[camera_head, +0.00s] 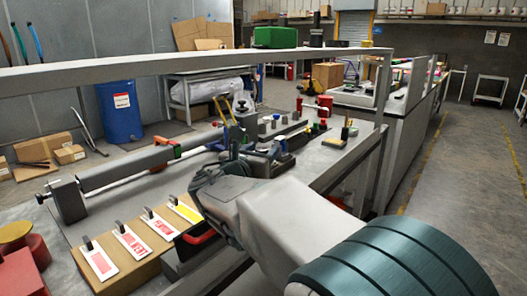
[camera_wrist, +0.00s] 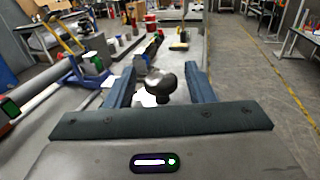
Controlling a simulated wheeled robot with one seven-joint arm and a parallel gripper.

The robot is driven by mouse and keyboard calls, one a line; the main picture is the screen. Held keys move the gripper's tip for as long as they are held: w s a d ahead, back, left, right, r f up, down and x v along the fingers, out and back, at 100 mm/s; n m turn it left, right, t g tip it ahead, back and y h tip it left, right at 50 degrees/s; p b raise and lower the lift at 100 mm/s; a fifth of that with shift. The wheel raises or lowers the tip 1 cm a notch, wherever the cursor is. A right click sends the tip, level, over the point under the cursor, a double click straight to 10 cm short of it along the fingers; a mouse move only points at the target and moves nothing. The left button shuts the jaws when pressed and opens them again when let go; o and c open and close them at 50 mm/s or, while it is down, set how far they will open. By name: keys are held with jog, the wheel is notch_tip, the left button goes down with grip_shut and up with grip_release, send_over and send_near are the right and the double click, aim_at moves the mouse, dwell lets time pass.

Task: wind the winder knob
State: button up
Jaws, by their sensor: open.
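The winder knob (camera_wrist: 160,84) is a dark rounded knob in the middle of the wrist view. My gripper (camera_wrist: 158,76) is open, with one blue-grey finger on each side of the knob. Gaps show between the knob and both fingers, so I am not gripping it. In the head view my gripper (camera_head: 232,155) reaches over the bench near the right end of a long grey bar (camera_head: 125,166). The knob cannot be made out there; my gripper and arm cover that area.
Labelled tags (camera_head: 128,241) lie on a brown board at the bench's front left. Several small cans and tools (camera_head: 285,120) stand beyond my gripper. A grey frame rail (camera_head: 150,68) crosses above the bench. A blue drum (camera_head: 121,112) stands behind; the right aisle is clear.

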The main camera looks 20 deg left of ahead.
jog(key=shift+w+d, duration=0.1)
jog(key=shift+w, duration=0.2)
jog(key=c, duration=0.9)
jog(key=shift+f+n+y+b, duration=0.15)
jog(key=shift+n+y+b, duration=0.15)
jog(key=shift+y+b, duration=0.25)
